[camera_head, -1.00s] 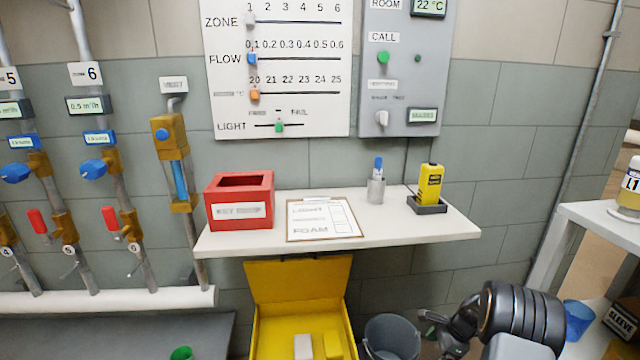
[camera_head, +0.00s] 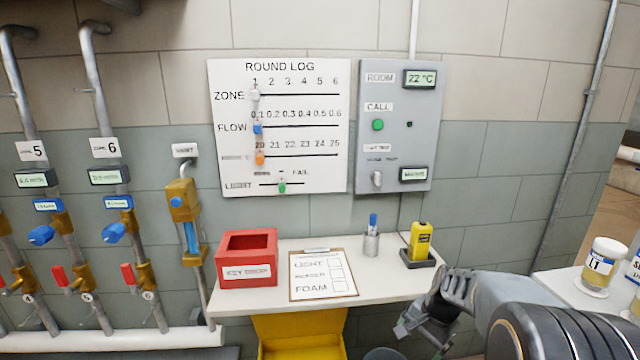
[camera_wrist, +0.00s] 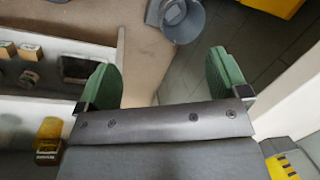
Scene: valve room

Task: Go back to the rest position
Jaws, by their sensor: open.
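My gripper (camera_head: 422,326) is at the lower right of the head view, in front of the right end of the white shelf (camera_head: 380,284). It holds nothing. My arm comes in from the lower right and bends at the wrist.
The shelf bears a red box (camera_head: 246,270), a clipboard (camera_head: 322,290), a pen cup (camera_head: 371,243) and a yellow device (camera_head: 420,240) in a dark dock. A white table (camera_head: 580,286) with jars stands at right. Pipes with valves (camera_head: 115,232) line the left wall.

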